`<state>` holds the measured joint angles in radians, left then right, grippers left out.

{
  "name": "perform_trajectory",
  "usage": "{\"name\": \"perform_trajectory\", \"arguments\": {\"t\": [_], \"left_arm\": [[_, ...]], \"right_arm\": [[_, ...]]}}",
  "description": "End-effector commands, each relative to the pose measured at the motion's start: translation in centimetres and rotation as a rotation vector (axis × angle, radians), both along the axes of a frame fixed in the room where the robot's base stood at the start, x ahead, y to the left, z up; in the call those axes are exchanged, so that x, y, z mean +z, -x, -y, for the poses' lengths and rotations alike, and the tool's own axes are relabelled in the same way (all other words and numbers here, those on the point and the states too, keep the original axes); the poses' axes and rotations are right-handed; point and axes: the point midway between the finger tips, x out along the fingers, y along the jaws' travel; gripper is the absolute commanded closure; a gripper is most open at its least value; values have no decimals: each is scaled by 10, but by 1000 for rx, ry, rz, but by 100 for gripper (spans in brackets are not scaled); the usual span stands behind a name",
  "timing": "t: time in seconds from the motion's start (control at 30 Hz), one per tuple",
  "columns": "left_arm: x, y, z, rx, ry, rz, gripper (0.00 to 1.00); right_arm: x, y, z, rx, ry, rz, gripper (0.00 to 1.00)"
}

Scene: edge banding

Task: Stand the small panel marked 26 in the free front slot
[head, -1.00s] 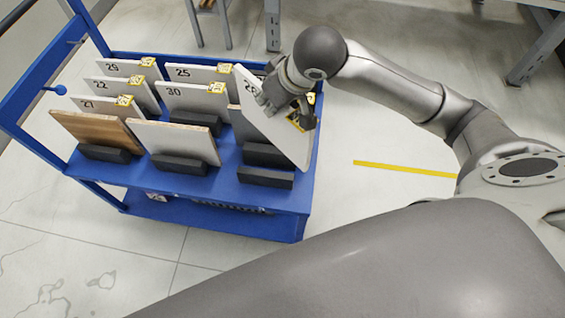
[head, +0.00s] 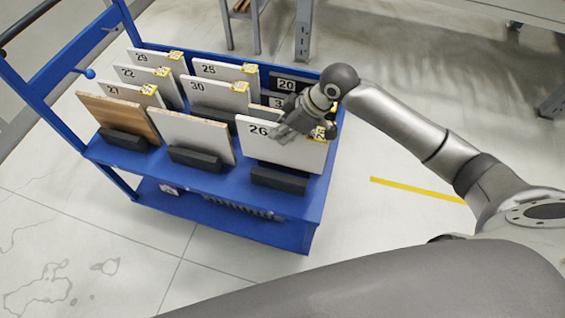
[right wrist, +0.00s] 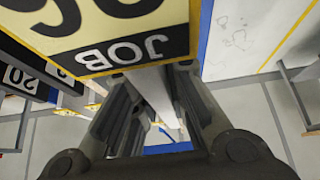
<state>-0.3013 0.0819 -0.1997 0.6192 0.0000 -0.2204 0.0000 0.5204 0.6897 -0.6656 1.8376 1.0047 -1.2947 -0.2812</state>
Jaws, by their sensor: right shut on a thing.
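The small white panel marked 26 (head: 270,150) is near upright at the front right of the blue cart in the head view. My right gripper (head: 300,122) is shut on its upper right part, by the yellow label. The panel's lower edge is just above or behind the black front slot block (head: 278,180); I cannot tell whether it is seated. In the right wrist view my right gripper's fingers (right wrist: 155,105) close around the panel edge, and the yellow JOB label (right wrist: 110,35) is close to the camera. My left gripper is not in view.
The blue cart (head: 225,180) holds several other panels in rows, among them panel 30 (head: 215,97) and panel 25 (head: 225,72). An unnumbered white panel (head: 195,137) stands just left of panel 26. The floor right of the cart is clear.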

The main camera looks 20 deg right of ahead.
Motion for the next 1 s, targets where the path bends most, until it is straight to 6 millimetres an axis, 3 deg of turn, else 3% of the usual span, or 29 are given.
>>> {"name": "perform_trajectory", "arguments": {"t": [0.13, 0.37, 0.6, 0.97, 1.0], "left_arm": [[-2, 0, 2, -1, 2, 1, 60], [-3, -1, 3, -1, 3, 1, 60], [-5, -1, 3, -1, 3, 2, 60], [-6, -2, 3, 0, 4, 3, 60], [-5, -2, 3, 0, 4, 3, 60]], "right_arm": [[-28, 1, -1, -1, -2, -2, 100], [-46, 0, 0, -2, -1, 0, 100], [-76, 0, -1, -2, -1, 0, 100], [-80, 0, 0, 0, 0, 1, 100], [-81, 1, 0, 0, 1, -1, 82]]}}
